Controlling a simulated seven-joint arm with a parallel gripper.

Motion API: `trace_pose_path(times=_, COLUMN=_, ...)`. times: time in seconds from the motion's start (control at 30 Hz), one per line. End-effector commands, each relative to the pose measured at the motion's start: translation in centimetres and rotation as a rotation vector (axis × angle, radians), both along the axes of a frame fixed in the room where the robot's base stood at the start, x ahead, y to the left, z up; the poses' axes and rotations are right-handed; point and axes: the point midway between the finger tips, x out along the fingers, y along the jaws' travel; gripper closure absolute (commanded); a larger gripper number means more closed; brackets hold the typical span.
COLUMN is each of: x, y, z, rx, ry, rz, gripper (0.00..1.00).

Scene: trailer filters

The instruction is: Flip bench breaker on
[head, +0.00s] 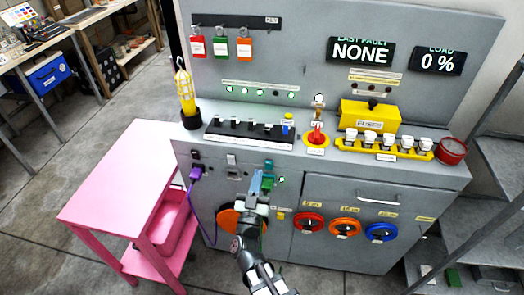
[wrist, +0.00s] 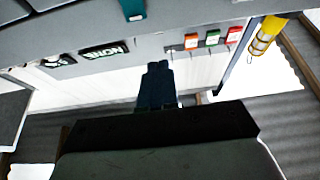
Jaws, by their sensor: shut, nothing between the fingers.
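My gripper (head: 257,181) is shut and empty, in front of the grey bench's upper front face. Its closed dark fingers (wrist: 158,72) show in the wrist view. A teal-green fitting (head: 269,164) is on the bench front just beside the fingertips; a teal piece (wrist: 132,9) also shows at the top of the wrist view. I cannot tell whether the fingers touch it. A small grey switch or socket (head: 231,160) is on the front, left of the gripper. I cannot tell which part is the breaker.
A purple plug (head: 195,174) with a hanging cord is at left on the front. A red knob (head: 317,138), a yellow box (head: 369,116) and a yellow lamp (head: 185,92) stand on top. A pink cart (head: 110,170) stands left. The panel display (head: 361,52) reads NONE.

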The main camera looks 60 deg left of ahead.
Motion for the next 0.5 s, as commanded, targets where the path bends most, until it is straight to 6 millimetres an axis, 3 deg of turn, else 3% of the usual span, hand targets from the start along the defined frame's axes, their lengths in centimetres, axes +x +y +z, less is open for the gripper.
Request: trace_pose_path(times=0.5, x=5.2, y=5.3, z=3.2, rx=0.002, ry=0.0, rz=-0.001, gripper=1.0)
